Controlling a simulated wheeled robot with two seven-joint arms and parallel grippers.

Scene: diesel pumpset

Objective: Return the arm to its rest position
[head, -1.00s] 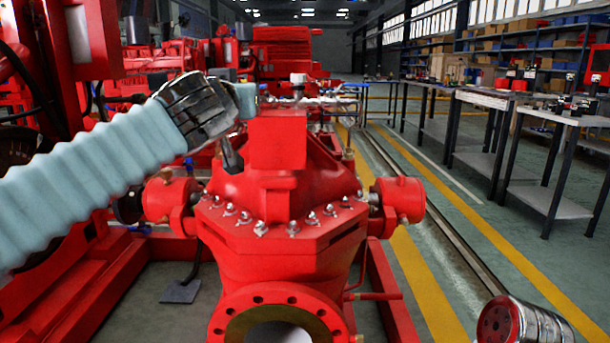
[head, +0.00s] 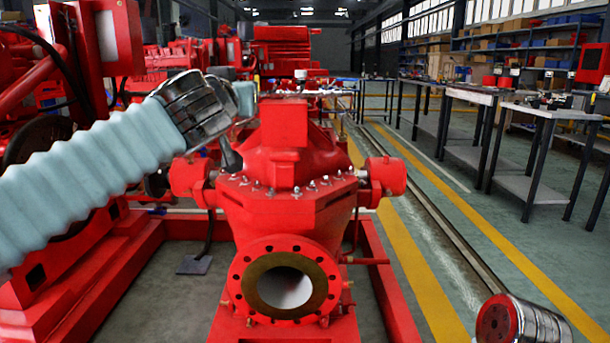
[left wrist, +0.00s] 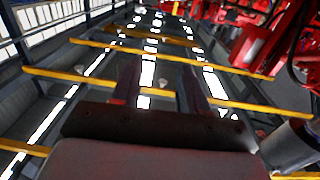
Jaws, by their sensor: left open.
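My left arm (head: 90,175), in a pale blue ribbed sleeve, comes in from the left in the head view and ends in a silver wrist joint (head: 195,105). The arm is bent and raised, in front of the red machinery and at the left of the red pump (head: 285,185) in the picture. In the left wrist view my left gripper (left wrist: 160,88) shows two dark fingers apart with nothing between them. Behind them are yellow roof beams (left wrist: 130,48) and bright lights.
The pump has a round open flange (head: 284,287) facing me and stands on a red base frame (head: 395,300). Red machinery (head: 100,50) fills the left. Grey workbenches (head: 550,112) stand at the right, beyond open floor with yellow lines (head: 480,245).

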